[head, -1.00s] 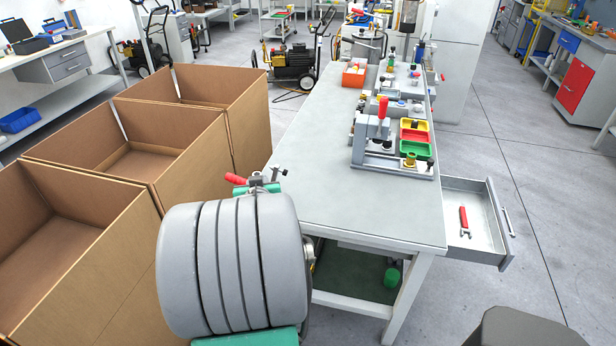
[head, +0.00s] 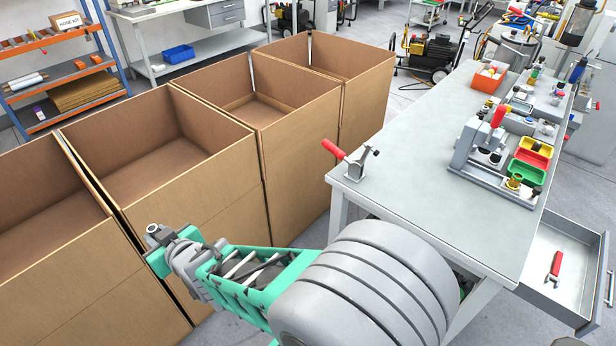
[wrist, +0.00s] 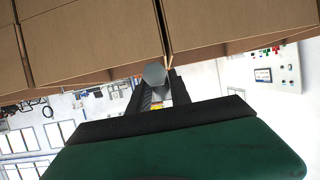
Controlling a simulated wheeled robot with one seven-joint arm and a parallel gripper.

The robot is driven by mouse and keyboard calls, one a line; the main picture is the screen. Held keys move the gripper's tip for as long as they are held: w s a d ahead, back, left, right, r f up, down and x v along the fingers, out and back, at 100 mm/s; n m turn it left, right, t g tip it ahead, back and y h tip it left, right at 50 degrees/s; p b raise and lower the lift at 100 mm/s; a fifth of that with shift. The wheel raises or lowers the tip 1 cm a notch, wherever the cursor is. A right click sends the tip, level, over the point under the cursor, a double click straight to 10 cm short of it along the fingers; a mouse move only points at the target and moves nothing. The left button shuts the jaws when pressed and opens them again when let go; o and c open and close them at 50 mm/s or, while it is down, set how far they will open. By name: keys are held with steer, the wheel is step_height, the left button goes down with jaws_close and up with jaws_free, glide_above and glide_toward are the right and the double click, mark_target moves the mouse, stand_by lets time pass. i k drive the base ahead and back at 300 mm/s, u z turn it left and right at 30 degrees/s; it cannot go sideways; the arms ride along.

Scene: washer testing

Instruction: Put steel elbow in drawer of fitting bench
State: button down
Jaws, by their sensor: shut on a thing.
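My gripper (head: 166,246) is held out to the left of the bench, in front of the cardboard boxes. It is shut on a small grey metal piece, the steel elbow (head: 154,231). In the wrist view the elbow (wrist: 154,74) shows as a grey end between the two dark fingers (wrist: 156,98); the rest of it is hidden. The fitting bench (head: 400,165) has a light grey top. Its drawer (head: 566,270) stands open at the right side, with a red-handled tool (head: 555,266) lying inside. My arm hides part of the bench's near end.
Several open cardboard boxes (head: 155,160) stand in a row left of the bench. A red-handled clamp (head: 352,165) sits on the bench's left corner. A fixture (head: 480,145), coloured bins (head: 530,160) and fittings crowd the bench's right side. The front of the top is clear.

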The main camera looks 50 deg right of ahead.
mark_target(545, 248)
steer(key=u, duration=0.75)
steer(key=k, duration=1)
steer(key=u, duration=0.55)
steer(key=k, duration=1.15)
steer(key=z, duration=0.65)
steer(key=k, duration=0.6)
steer(key=z, duration=0.4)
steer(key=i, duration=0.4)
steer(key=z, duration=0.05)
